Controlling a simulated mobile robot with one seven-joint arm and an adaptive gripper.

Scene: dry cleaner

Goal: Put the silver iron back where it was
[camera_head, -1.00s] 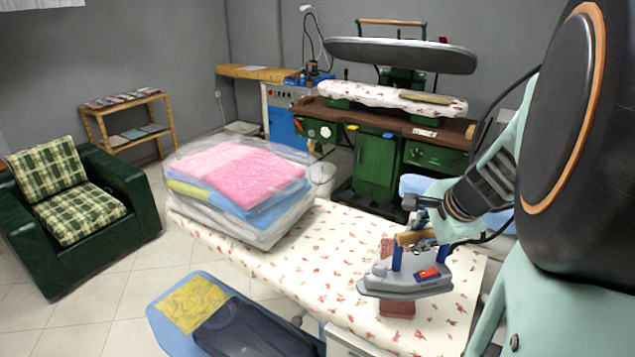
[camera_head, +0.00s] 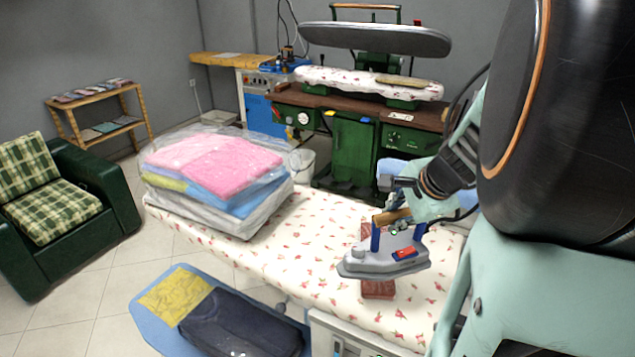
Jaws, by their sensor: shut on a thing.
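The silver iron (camera_head: 372,263) has a grey body, blue posts, a red patch and a wooden handle. My gripper (camera_head: 396,222) is shut on the iron's handle, at the right part of the picture. The fingertips are small and partly hidden by the arm and the handle. The iron is over a reddish brick-like rest (camera_head: 378,289) on the floral-covered table (camera_head: 330,284). The rest shows below and behind the iron. I cannot tell whether the iron touches it or hangs just above it.
Plastic-wrapped folded laundry (camera_head: 215,175) sits on the table's left end. A blue ironing board (camera_head: 150,310) with dark and yellow cloths stands in front. A green pressing machine (camera_head: 350,150) stands behind. A green armchair (camera_head: 100,180) is at left. The table's middle is clear.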

